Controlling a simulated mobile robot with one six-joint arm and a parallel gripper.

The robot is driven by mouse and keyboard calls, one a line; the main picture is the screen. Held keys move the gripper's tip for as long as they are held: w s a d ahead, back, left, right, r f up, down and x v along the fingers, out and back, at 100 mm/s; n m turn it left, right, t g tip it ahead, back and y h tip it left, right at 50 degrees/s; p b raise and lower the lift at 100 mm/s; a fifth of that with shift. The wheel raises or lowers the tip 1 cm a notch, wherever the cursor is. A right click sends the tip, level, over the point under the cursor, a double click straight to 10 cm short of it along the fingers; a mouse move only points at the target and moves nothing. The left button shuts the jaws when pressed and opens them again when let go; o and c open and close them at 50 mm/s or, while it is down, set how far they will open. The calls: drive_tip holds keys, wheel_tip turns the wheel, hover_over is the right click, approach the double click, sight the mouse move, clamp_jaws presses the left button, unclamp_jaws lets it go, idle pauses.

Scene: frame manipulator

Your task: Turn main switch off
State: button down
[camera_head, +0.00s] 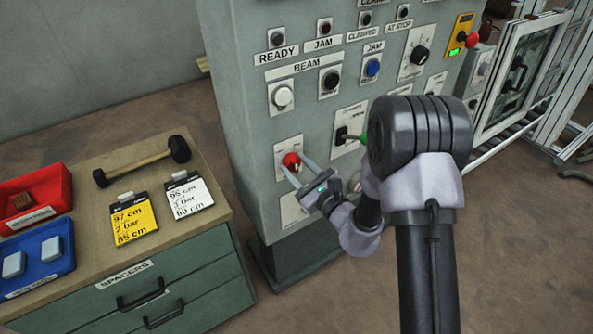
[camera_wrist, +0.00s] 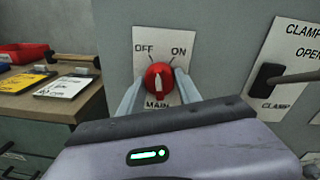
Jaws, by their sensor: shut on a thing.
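The main switch (camera_wrist: 158,79) is a round red knob with a white pointer on a white plate marked OFF at upper left, ON at upper right and MAIN below. The pointer looks near upright in the wrist view, between the two marks. In the head view the switch (camera_head: 291,161) is low on the front of the grey control cabinet. My gripper (camera_head: 298,170) is shut on the knob, one finger on each side. Its fingers also show in the wrist view (camera_wrist: 158,88).
A clamp lever (camera_wrist: 270,76) sits on the panel to the right; several buttons are above. A bench (camera_head: 165,252) with a mallet (camera_head: 143,161), note cards, a red bin (camera_head: 34,200) and a blue bin (camera_head: 40,258) stands left of the cabinet.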

drive_tip(key=shift+n+b, duration=1.25)
drive_tip(key=shift+n, duration=0.75)
drive_tip(key=c, duration=0.8)
unclamp_jaws()
drive_tip(key=shift+c, duration=0.2)
drive_tip(key=shift+s, duration=0.1)
drive_tip(key=p+v, duration=0.7)
drive_tip(key=v, duration=1)
drive_tip(key=shift+s+p, duration=0.2)
drive_tip(key=shift+p, duration=0.2)
